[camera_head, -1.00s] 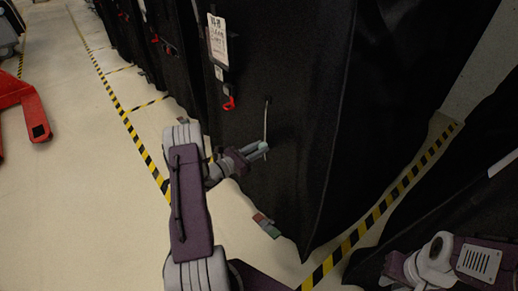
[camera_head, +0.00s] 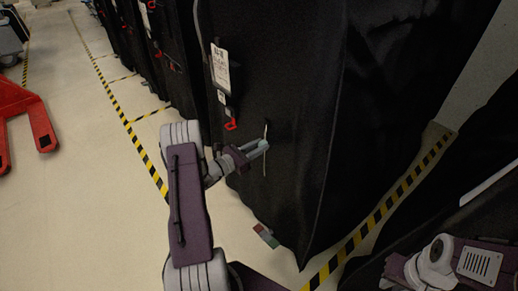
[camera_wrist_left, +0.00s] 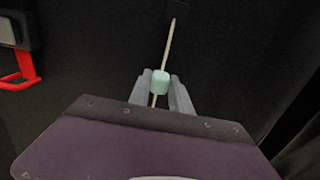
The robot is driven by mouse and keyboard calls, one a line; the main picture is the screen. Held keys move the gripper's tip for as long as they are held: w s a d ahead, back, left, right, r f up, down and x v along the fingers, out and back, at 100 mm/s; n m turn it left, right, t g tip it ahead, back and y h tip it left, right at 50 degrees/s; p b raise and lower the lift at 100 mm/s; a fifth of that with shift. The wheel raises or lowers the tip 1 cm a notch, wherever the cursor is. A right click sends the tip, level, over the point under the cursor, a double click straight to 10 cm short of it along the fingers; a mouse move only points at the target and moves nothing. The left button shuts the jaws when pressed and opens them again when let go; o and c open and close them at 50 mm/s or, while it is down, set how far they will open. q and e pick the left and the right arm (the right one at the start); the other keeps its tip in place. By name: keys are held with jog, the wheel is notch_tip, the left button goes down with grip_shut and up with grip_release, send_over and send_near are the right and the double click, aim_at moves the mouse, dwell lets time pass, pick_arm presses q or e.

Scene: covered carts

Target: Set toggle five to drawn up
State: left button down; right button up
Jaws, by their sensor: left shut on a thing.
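A pale green toggle (camera_wrist_left: 160,83) sits on a thin light cord (camera_wrist_left: 170,42) against the black cart cover (camera_head: 290,80). The cord (camera_head: 265,132) comes out of a small dark patch on the cover (camera_wrist_left: 178,10). My left gripper (camera_head: 262,146) is shut on the toggle, one finger on each side in the left wrist view (camera_wrist_left: 161,90). A short length of cord shows above the toggle, and a tail hangs below it. The toggle is mostly hidden by the fingers in the head view. My right gripper is out of view. No number on the toggle is legible.
A white label (camera_head: 220,68) and a red hook-shaped part (camera_head: 231,125) hang on the cover left of the cord. Other covered carts stand behind and at right. A red pallet jack (camera_head: 28,112) is at far left. Floor between is clear.

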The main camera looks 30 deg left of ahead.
pick_arm(q)
jog(key=c, duration=1.2)
grip_release()
jog(key=shift+o, duration=0.2)
jog(key=shift+s+a, duration=0.1)
jog(key=shift+s, duration=0.05)
jog(key=p+v, duration=0.1)
jog(key=v, duration=0.7)
jog(key=shift+s, duration=0.4)
jog(key=shift+a, duration=0.15)
